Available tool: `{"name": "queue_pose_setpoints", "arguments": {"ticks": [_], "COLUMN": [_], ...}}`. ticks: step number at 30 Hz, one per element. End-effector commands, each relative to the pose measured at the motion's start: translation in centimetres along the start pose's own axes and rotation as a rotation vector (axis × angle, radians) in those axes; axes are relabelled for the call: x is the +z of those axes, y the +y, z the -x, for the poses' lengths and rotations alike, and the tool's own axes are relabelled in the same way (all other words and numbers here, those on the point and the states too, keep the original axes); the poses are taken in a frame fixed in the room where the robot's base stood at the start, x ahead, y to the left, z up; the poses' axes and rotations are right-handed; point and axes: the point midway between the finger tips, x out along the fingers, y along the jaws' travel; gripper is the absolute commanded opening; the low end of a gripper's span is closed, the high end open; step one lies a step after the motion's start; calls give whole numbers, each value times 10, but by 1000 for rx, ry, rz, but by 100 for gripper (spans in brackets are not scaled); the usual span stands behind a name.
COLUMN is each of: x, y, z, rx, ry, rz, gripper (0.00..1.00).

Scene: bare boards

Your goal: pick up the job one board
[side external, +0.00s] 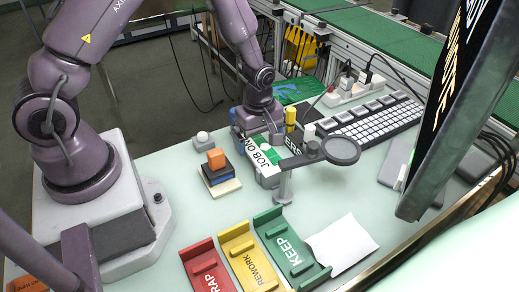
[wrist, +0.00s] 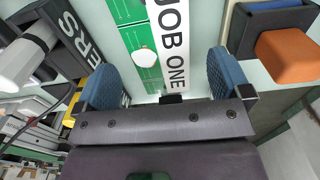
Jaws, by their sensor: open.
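The job one board is green with a white strip lettered JOB ONE. In the side external view the board (side external: 266,158) is partly hidden by my gripper (side external: 257,133) and a magnifier arm. In the wrist view the board (wrist: 170,40) runs from the top edge down between the blue finger pads of my gripper (wrist: 160,68). The gripper is open, with one pad to each side of the board and visible gaps between. I cannot tell how high the fingers are above the board.
A dark box lettered ERS (wrist: 72,35) stands close on one side of the board. A stack with an orange block (side external: 216,158) is on the other. A magnifier (side external: 340,150) stands in front. Trays lettered KEEP (side external: 312,272), REWORK (side external: 240,246) and a red one (side external: 200,255) lie nearer.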

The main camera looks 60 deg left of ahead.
Motion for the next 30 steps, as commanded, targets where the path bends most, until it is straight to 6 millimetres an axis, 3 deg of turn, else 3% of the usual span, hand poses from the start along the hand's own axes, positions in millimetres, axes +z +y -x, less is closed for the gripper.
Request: {"name": "queue_pose_setpoints", "arguments": {"ticks": [4, 11, 12, 19, 30], "x": [0, 0, 0, 0, 0], "y": [0, 1, 1, 1, 2], "z": [-16, -18, -18, -18, -8], "rx": [0, 2, 2, 2, 5], "ry": [0, 0, 0, 0, 1], "rz": [-1, -1, -1, -1, -2], "gripper": [96, 96, 93, 41, 41]}}
